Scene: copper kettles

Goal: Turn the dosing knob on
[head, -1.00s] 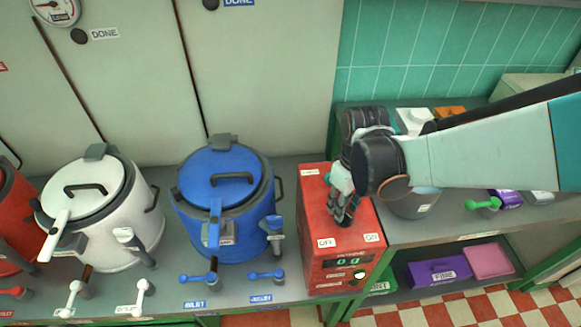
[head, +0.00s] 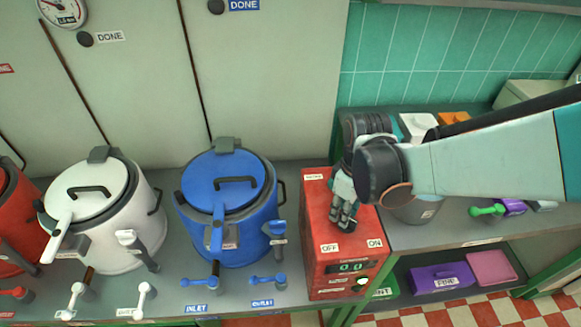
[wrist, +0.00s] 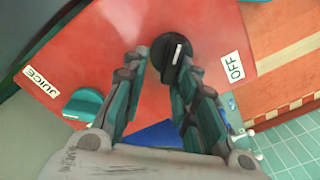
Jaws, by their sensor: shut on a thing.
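The red dosing box (head: 318,215) stands at the right end of the kettle counter. Its top has an OFF label (head: 329,248) and an ON label (head: 375,243); its front has a small green-lit display (head: 350,267). My gripper (head: 343,222) reaches down over the box top and hides the knob in the head view. In the wrist view the black knob (wrist: 167,62) with a white mark sits between my fingertips (wrist: 164,68), which are shut on it. An OFF label (wrist: 233,66) is to its right; ON is not visible there.
A teal knob (wrist: 84,104) sits near the JUICE label (wrist: 40,83) on the red top. A blue kettle (head: 226,205) and a white kettle (head: 104,210) stand left of the box. Purple and pink boxes lie on the lower shelf to the right.

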